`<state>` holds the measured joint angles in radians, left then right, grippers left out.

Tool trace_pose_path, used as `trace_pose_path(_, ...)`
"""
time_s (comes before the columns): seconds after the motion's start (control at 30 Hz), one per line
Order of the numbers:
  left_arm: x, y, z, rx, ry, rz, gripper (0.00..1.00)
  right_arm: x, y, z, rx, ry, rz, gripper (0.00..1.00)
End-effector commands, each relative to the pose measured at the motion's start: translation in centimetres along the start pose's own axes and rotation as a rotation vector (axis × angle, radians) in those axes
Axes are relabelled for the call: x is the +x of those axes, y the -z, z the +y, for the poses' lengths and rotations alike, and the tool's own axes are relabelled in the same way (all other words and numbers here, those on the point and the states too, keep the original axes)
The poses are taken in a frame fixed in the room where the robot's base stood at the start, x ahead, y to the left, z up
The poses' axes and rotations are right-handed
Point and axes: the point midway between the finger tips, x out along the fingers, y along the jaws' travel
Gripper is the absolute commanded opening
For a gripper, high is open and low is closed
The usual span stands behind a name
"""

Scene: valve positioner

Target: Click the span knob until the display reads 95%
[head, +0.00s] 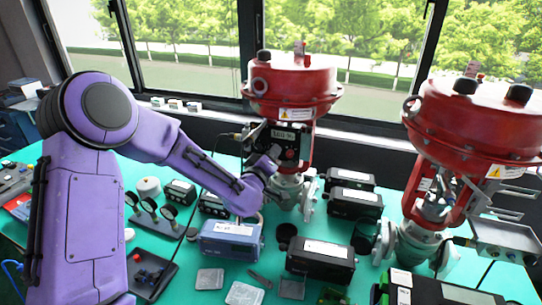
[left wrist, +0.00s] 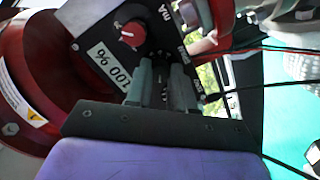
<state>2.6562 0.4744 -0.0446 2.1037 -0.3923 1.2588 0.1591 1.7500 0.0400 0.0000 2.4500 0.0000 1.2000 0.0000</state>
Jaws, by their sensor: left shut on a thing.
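A red knob (left wrist: 133,33) sits beside the display, near an mA mark. My left gripper (head: 272,162) is up against the positioner's front. In the left wrist view its two fingers (left wrist: 160,80) are close together by the SPAN lettering, shut on the span knob, which the fingertips mostly hide. My right gripper is not in view.
A second red actuator (head: 475,120) stands at the right. Several dark boxes, gauges (head: 150,208) and a blue-grey box (head: 231,240) crowd the green table below my left arm. A black cable (left wrist: 255,86) runs from the positioner close to the fingers.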

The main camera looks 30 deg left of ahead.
Motion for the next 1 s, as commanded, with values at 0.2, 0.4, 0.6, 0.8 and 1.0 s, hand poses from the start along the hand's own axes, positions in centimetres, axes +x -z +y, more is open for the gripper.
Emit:
trace_pose_path(0.2, 0.0, 0.0, -0.1, -0.011, 0.002, 0.000, 0.00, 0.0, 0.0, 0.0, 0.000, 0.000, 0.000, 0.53)
trace_pose_path(0.4, 0.0, 0.0, -0.1, -0.010, 0.002, 0.000, 0.00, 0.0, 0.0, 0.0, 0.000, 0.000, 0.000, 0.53)
trace_pose_path(0.6, 0.0, 0.0, 0.0, -0.009, 0.001, -0.001, 0.49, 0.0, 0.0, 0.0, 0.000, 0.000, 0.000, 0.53)
trace_pose_path(0.8, -0.1, -0.1, 0.0, -0.009, 0.000, -0.001, 0.49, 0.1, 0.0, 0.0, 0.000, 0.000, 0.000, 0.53)
trace_pose_path(1.0, -3.4, -0.2, -0.1, -0.009, -0.002, -0.001, 0.49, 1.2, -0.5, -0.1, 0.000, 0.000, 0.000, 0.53)
